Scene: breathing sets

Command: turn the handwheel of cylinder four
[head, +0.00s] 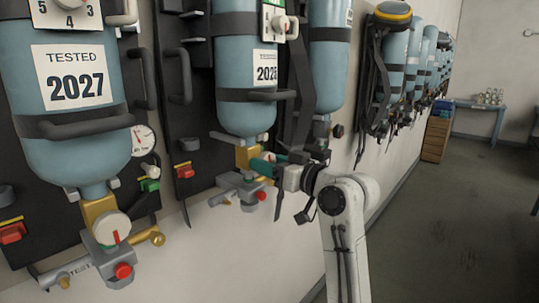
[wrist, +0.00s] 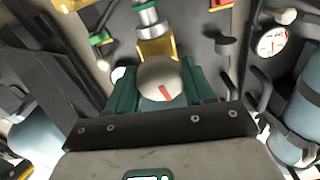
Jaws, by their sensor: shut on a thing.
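My gripper (head: 264,167) is at the valve below the blue cylinder (head: 245,65) with a tag reading 2025. In the wrist view its green fingers (wrist: 160,88) stand on both sides of a pale round handwheel (wrist: 158,78) with a red mark, and are shut on it. The mark slants slightly down to the right. A brass valve body (wrist: 157,48) is behind the wheel. I cannot read a cylinder number four on this set.
A nearer blue cylinder (head: 62,110) tagged 2027 has its own white handwheel (head: 110,228) with a red mark. A gauge (head: 144,140) and black handles (head: 146,78) stick out. More sets hang along the wall at right. The floor (head: 440,215) at right is clear.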

